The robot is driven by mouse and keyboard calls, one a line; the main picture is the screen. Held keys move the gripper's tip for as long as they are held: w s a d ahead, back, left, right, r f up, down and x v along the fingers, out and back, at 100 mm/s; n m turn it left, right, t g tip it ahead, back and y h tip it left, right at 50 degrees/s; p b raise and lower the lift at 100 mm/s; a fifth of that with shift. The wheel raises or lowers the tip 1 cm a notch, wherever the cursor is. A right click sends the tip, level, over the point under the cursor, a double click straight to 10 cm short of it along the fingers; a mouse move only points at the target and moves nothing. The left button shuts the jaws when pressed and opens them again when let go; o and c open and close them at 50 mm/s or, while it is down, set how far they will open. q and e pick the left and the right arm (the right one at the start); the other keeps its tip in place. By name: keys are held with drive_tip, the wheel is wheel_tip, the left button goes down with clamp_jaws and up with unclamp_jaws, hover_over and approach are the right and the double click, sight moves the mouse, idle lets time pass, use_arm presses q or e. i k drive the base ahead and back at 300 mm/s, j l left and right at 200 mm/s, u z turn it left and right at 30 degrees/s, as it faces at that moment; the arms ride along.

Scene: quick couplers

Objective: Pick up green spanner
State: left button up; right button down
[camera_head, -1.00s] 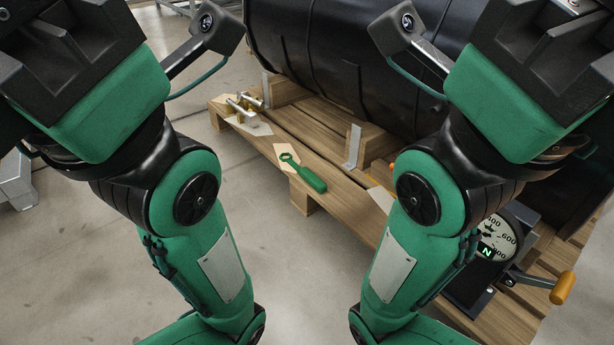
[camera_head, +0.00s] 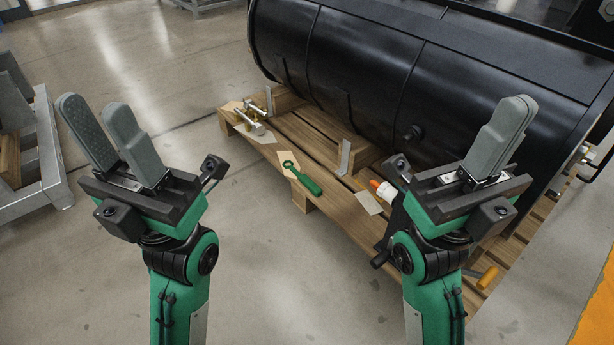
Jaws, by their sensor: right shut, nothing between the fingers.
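The green spanner (camera_head: 304,179) lies on the front edge of the wooden pallet, its ring end toward the back left and its thick handle toward the front right. Nothing covers it. My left gripper (camera_head: 91,104) points up at the left, fingers apart and empty, well away from the spanner. My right gripper (camera_head: 516,105) points up at the right in front of the black tank, its fingers together with nothing between them. Neither gripper touches the spanner.
A large black tank (camera_head: 360,70) rests on the pallet (camera_head: 325,205) behind the spanner. Metal fittings (camera_head: 252,118) lie on the pallet's left end. An orange-and-white part (camera_head: 383,189) sits near my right arm. A grey metal frame (camera_head: 45,165) stands at left. Floor between is clear.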

sight(306, 182)
drive_tip(key=k+j+z, duration=0.1)
drive_tip(key=z, duration=0.65)
drive_tip(key=i+j+z, duration=0.25)
drive_tip(key=j, duration=0.2)
drive_tip(key=i+j+z, duration=0.1)
drive_tip(key=j+z, duration=0.15)
drive_tip(key=j, duration=0.25)
drive_tip(key=i+j+z, duration=0.1)
drive_tip(key=j+z, duration=0.15)
drive_tip(key=j, duration=0.3)
drive_tip(key=i+j+z, duration=0.2)
drive_tip(key=j, duration=0.35)
drive_tip(key=i+j+z, duration=0.1)
drive_tip(key=j, duration=2.2)
